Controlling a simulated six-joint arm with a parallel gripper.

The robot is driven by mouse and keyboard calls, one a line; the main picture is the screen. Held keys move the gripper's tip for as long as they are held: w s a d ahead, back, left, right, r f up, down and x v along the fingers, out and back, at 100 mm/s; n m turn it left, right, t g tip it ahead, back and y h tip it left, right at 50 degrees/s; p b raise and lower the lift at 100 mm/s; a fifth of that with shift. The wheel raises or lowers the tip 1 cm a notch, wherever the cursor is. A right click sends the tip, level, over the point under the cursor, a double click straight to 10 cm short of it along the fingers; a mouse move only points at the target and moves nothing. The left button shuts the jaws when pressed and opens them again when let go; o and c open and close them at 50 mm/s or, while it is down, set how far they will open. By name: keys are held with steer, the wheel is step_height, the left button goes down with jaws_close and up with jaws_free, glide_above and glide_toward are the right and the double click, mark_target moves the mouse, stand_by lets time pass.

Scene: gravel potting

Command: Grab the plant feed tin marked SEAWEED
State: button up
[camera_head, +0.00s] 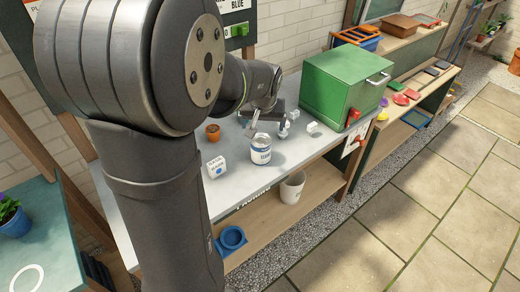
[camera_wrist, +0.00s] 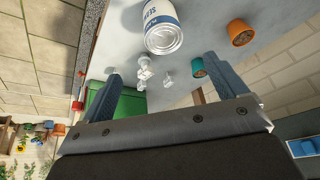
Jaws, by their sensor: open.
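The feed tin (camera_head: 261,152), white with a blue band, stands upright on the grey bench top. In the wrist view the tin (camera_wrist: 163,32) shows at the top, and its partly visible blue lettering seems to begin "SEA". My gripper (camera_head: 267,128) hangs over the bench just behind the tin in the head view. In the wrist view its two blue-grey fingers (camera_wrist: 162,66) are wide apart with nothing held between them. The tin lies beyond the fingertips, apart from them.
A terracotta pot (camera_head: 213,132) and a white box (camera_head: 216,167) stand on the bench to the left. Small white items (camera_wrist: 145,73) and a teal pot (camera_wrist: 198,67) lie near the fingers. A green cabinet (camera_head: 345,85) stands to the right.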

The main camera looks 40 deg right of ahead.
mark_target(262, 142)
steer(key=x, duration=1.2)
steer(key=shift+a, duration=0.1)
steer(key=shift+w+x, duration=0.1)
steer(key=shift+x, duration=1.25)
steer(key=shift+w+x, duration=0.15)
steer(key=shift+x, duration=1.2)
steer(key=shift+r, duration=0.1)
steer(key=c, duration=1.3)
